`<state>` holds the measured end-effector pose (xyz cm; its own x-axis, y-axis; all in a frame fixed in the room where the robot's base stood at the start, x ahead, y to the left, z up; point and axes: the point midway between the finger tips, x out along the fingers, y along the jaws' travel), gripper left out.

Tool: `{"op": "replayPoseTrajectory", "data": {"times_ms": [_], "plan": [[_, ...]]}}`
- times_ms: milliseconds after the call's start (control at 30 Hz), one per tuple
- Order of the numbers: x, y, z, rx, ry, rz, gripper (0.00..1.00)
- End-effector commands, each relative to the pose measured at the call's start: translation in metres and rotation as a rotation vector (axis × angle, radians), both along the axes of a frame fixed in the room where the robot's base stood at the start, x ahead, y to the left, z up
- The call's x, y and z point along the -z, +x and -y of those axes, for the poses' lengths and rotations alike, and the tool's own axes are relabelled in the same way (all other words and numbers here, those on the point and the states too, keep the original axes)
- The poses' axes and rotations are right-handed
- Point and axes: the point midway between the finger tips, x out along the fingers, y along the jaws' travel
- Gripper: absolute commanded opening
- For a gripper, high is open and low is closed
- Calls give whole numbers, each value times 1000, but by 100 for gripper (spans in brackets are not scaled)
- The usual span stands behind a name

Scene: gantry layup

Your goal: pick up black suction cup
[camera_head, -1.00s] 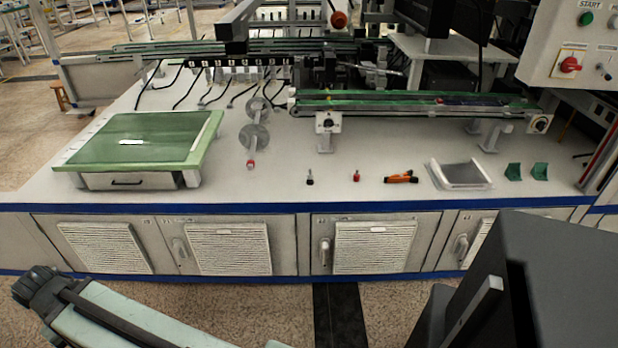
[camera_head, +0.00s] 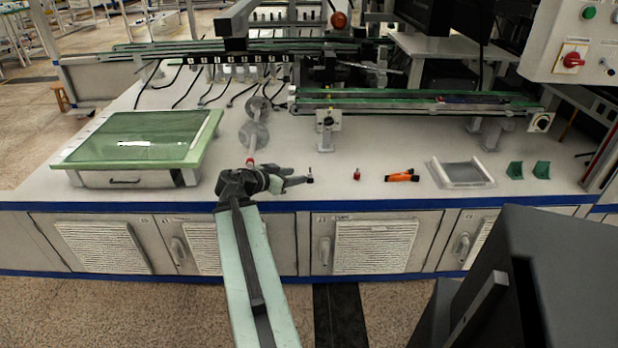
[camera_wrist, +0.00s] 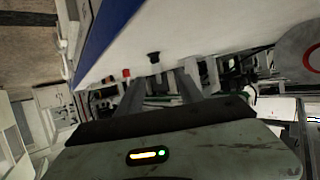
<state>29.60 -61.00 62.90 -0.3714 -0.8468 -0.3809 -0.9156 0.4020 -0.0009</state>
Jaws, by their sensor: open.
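The black suction cup (camera_head: 310,177) stands on the white tabletop near the front blue edge in the head view. Its tip is just to the right of my gripper (camera_head: 296,181), which reaches in from the left at table height. In the wrist view the black suction cup (camera_wrist: 154,57) shows beyond the fingers, roughly between their tips. My gripper (camera_wrist: 160,80) is open with nothing between its fingers. From these views I cannot tell whether a finger touches the cup.
A red suction cup (camera_head: 357,174) and an orange tool (camera_head: 402,176) lie to the right on the table. A grey tray (camera_head: 462,184) and green brackets (camera_head: 528,169) are farther right. A green-topped box (camera_head: 150,140) stands at left. A conveyor (camera_head: 420,104) runs behind.

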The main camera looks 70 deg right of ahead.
Motion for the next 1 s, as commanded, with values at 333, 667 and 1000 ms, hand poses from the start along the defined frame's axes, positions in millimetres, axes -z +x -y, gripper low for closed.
{"op": "replayPoseTrajectory", "data": {"times_ms": [333, 667, 1000], "plan": [[12, -11, 23, 3, 1, 0, 43], [31, -28, 49, 4, 2, 0, 43], [33, -34, 63, 1, 2, 0, 38]]}}
